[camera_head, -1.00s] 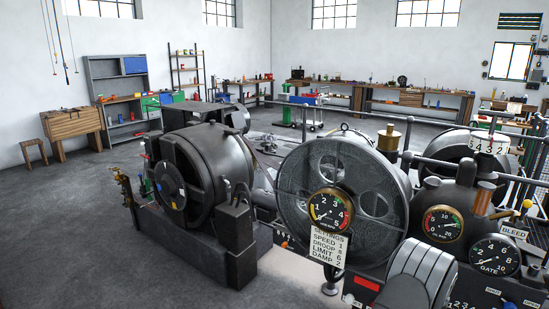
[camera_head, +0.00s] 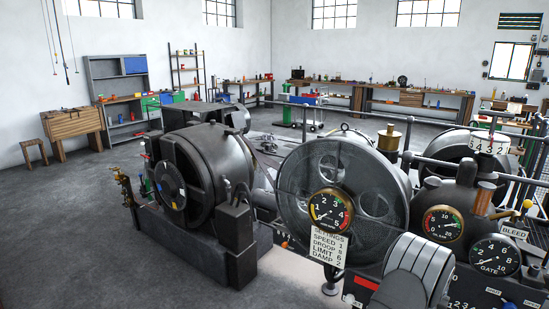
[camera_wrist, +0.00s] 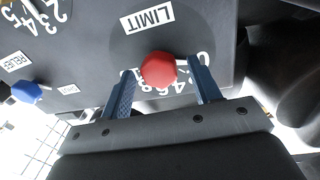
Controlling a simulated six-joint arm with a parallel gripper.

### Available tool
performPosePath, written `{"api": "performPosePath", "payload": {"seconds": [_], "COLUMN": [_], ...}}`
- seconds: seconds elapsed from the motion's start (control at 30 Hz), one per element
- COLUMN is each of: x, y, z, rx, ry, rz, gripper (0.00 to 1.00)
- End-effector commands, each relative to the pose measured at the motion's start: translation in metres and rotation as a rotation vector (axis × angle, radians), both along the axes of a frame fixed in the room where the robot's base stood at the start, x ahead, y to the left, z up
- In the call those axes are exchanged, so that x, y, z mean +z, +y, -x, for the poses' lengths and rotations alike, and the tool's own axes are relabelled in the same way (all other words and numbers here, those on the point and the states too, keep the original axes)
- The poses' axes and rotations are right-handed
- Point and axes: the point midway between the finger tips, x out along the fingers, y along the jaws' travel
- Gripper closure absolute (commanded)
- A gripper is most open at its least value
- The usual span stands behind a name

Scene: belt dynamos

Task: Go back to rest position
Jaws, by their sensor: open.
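In the wrist view my gripper (camera_wrist: 161,76) is open, with one blue finger on each side of a red knob (camera_wrist: 158,69). The knob sits on a dark panel (camera_wrist: 205,32) beside a white LIMIT label (camera_wrist: 147,18) and a row of white scale numbers, partly hidden by the knob. Whether the fingers touch the knob cannot be told. My gripper does not show in the head view.
A blue knob (camera_wrist: 27,92) with a RELIEF label is at the wrist view's left. In the head view, a large dark wheel (camera_head: 296,190) and a GATE gauge (camera_head: 494,256) crowd the right. Open floor (camera_head: 62,215) lies at left.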

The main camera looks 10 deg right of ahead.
Motion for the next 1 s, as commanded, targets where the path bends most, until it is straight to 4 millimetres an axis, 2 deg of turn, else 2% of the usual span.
{"api": "performPosePath", "payload": {"seconds": [0.3, 0.67, 0.77, 0.9, 1.0], "x": [0.0002, 0.0002, 0.0002, 0.0000, -0.0062], "y": [0.0001, 0.0002, 0.0001, 0.0002, 0.0064], "z": [0.0002, 0.0003, 0.0002, 0.0003, 0.0024], "rx": [0.000, -0.001, -0.001, -0.001, -0.003], "ry": [-0.116, -0.133, -0.132, -0.132, -0.129], "rz": [-0.117, -0.134, -0.133, -0.134, -0.133], "gripper": [0.43, 0.43, 0.27, 0.00, 0.00]}}
